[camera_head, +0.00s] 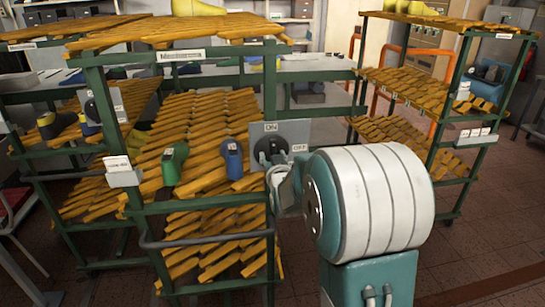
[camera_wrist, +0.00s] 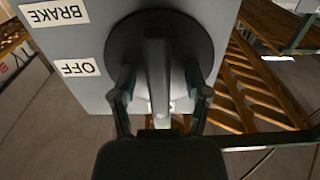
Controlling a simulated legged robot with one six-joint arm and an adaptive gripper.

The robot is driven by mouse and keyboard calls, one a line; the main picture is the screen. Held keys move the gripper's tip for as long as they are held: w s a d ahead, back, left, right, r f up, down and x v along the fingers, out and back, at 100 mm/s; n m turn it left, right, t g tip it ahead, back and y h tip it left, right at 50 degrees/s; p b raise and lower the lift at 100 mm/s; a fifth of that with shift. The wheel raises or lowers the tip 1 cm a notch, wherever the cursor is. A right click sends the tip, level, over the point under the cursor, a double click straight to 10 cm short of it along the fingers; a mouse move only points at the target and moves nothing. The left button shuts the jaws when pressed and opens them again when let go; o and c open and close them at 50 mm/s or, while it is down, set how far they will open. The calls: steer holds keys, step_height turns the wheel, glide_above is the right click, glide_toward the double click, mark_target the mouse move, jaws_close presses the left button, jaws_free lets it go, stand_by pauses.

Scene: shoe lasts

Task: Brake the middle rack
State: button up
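The middle rack (camera_head: 271,85) has a green frame and slatted orange shelves. A grey switch panel (camera_head: 294,132) is fixed to its right front post. It carries a black round knob (camera_head: 270,151) with labels above and to the right; the right one reads OFF. In the wrist view, the panel (camera_wrist: 92,45) shows labels reading BRAKE and OFF. The knob (camera_wrist: 195,28) has a raised bar handle (camera_wrist: 156,58). My gripper (camera_wrist: 161,97) is at the knob, its fingers apart on either side of the bar, with gaps visible. In the head view, my arm partly hides the gripper (camera_head: 277,178).
Green and blue shoe lasts (camera_head: 174,163) (camera_head: 232,159) lie on the middle rack's shelf. Another rack (camera_head: 455,95) stands at the right, and one with a yellow-and-dark last (camera_head: 56,124) at the left. Tiled floor (camera_head: 480,255) is open at the lower right.

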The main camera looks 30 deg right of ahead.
steer(key=v, duration=1.2)
stand_by(0.3)
